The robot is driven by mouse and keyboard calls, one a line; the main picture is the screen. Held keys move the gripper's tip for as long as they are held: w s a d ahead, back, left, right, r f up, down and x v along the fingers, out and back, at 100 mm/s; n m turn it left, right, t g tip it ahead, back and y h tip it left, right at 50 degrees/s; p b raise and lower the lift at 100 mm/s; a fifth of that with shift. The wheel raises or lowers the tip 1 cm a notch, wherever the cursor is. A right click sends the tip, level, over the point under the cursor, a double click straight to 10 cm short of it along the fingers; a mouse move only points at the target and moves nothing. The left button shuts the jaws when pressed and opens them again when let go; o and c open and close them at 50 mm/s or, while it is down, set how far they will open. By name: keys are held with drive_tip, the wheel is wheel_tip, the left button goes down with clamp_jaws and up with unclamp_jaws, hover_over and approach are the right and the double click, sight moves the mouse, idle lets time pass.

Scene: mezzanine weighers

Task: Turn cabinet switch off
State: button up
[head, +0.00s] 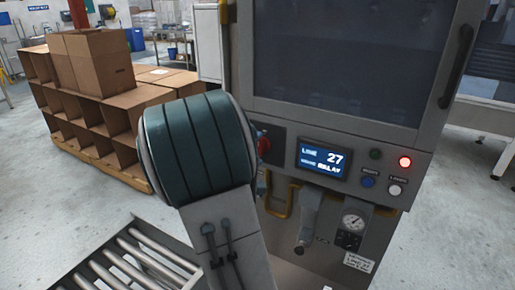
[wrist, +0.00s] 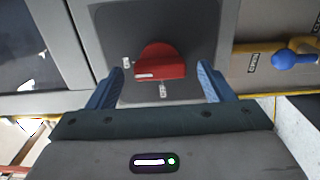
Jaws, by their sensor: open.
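The cabinet switch is a red rotary knob (wrist: 160,64) on a dark grey square plate (wrist: 110,25). In the wrist view it lies between the two blue fingers of my gripper (wrist: 161,71), which is open, with a gap on each side. A pale mark shows at the knob's lower left. Small white labels sit left of and below it, too small to read. In the head view my arm hides most of the switch; a red part of it (head: 263,144) shows at the arm's right edge. The cabinet (head: 310,120) is grey with a dark window.
A blue knob (wrist: 292,59) is right in the wrist view. A roller conveyor (head: 140,262) and cardboard boxes (head: 90,62) stand left.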

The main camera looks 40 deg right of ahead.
drive_tip(key=shift+w+d, duration=0.25)
drive_tip(key=shift+d, duration=0.3)
drive_tip(key=c, duration=1)
